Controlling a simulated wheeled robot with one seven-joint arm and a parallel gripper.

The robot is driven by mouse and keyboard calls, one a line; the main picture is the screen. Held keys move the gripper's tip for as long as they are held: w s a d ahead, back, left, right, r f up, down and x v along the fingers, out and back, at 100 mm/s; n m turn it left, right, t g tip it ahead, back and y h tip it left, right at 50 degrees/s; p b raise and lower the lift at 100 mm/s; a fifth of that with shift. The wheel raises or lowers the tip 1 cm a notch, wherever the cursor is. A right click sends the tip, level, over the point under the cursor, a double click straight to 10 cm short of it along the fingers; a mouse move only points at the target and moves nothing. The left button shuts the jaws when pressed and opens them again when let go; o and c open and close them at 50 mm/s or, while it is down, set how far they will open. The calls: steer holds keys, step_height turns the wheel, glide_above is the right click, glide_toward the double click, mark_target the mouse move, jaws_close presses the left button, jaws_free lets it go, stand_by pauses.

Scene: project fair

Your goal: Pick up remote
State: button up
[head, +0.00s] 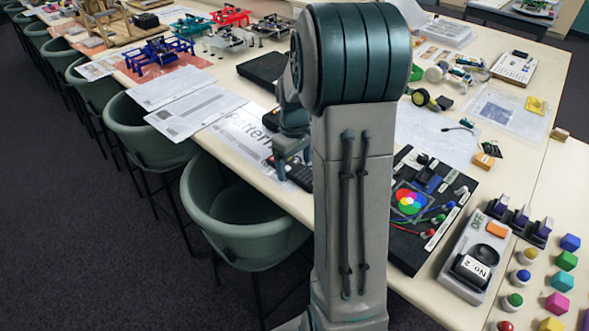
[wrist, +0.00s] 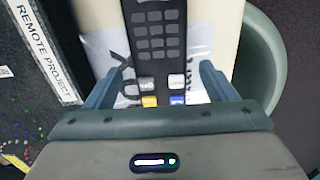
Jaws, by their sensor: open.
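The remote (wrist: 158,42) is black with rows of dark keys and a few white, yellow and blue keys at its near end. It lies on a white paper sheet on the table in the wrist view. My gripper (wrist: 163,78) is open, with one finger on each side of the remote and visible gaps between. The fingers do not appear to touch it. In the head view my gripper (head: 283,168) is low over the table edge, partly hidden by my arm. A part of the remote (head: 300,176) shows beside it.
A green chair (head: 245,215) stands against the table edge. A black board with a colour wheel (head: 410,262) lies right of my arm. Papers (head: 195,115) lie further left.

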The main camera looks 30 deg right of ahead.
steer(key=shift+f, duration=0.3)
steer(key=c, duration=1.1)
steer(key=shift+r, duration=0.1)
steer(key=shift+c, duration=0.2)
